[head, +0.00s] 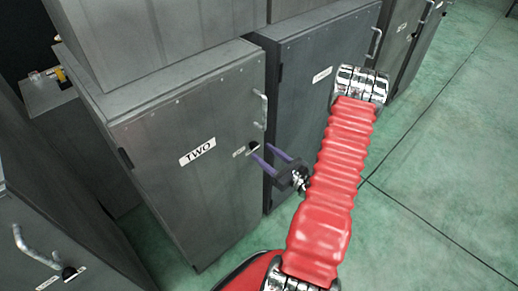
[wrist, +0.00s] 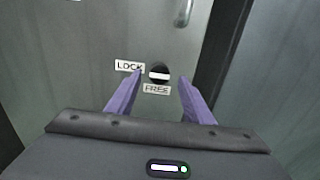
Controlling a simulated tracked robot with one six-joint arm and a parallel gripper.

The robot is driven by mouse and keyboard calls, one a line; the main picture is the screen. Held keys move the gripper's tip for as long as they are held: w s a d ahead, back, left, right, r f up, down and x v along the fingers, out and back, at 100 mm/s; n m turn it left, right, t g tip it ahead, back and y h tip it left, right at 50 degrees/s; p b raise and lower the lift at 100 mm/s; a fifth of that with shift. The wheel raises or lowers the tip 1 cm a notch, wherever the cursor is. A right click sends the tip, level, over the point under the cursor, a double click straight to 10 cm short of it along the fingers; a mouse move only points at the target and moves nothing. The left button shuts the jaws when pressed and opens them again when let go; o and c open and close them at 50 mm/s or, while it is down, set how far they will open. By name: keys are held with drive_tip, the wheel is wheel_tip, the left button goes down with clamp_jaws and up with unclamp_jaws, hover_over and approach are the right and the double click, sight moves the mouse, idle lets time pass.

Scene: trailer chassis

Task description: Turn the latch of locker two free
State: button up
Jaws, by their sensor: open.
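Locker two (head: 200,200) is a grey metal cabinet with a white label reading TWO (head: 198,151) on its door. Its latch (head: 253,146) is a small dark round knob below the door handle (head: 260,110). In the wrist view the latch (wrist: 159,73) has a white bar lying about level, pointing nearer the LOCK label (wrist: 129,67) at its left than the FREE label (wrist: 157,89) below it. My gripper (head: 264,161) is open, its two purple fingers reaching toward the latch. In the wrist view my gripper (wrist: 160,85) has its fingertips either side of the latch; contact cannot be told.
Another grey locker (head: 310,95) stands to the right of locker two, with a dark gap between. A locker (head: 50,240) with a handle and knob is at the lower left. Green floor (head: 440,150) is open at the right.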

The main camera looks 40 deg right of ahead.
sight(257, 147)
drive_tip(key=shift+w, duration=1.95)
drive_tip(key=shift+c, duration=0.5)
drive_tip(key=c, duration=0.9)
